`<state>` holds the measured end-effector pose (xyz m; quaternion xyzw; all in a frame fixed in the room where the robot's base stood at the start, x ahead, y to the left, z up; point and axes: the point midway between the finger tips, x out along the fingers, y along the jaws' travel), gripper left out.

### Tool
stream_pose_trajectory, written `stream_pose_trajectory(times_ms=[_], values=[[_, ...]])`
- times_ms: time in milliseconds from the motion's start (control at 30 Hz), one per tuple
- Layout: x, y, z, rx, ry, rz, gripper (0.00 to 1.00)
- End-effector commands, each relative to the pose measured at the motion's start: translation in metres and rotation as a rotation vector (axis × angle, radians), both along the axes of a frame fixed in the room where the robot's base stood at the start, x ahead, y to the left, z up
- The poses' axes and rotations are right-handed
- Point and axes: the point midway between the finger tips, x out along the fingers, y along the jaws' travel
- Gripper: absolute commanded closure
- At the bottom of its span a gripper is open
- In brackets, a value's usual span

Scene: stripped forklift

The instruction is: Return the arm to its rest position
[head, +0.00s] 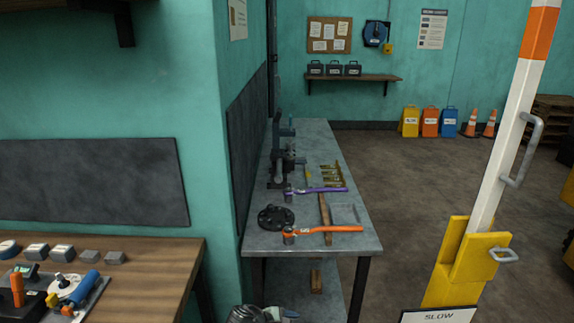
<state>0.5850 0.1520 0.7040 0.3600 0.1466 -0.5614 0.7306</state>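My gripper's fingers do not show in the head view. A grey rounded mechanical piece with a light blue part shows at the bottom edge, left of centre, cut off by the frame. I cannot tell whether it is part of my arm. Whether my gripper holds anything cannot be seen.
A grey workbench (318,137) holds an orange-handled tool (333,229), a purple-handled tool (322,190) and a dark flange (276,217). A wooden bench (150,278) with tools is lower left. A white-and-orange post (492,190) with a yellow base stands right. Floor (420,190) between is clear.

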Motion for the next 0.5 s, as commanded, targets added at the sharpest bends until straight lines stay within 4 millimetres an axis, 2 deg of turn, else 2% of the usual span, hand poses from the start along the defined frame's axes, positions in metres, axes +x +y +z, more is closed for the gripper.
stream_pose_trajectory(times_ms=[33, 200, 367, 500], values=[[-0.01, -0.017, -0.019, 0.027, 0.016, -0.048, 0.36], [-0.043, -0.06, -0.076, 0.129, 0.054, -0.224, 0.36], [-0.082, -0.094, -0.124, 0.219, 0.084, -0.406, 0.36], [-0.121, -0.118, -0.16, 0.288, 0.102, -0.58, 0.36]])
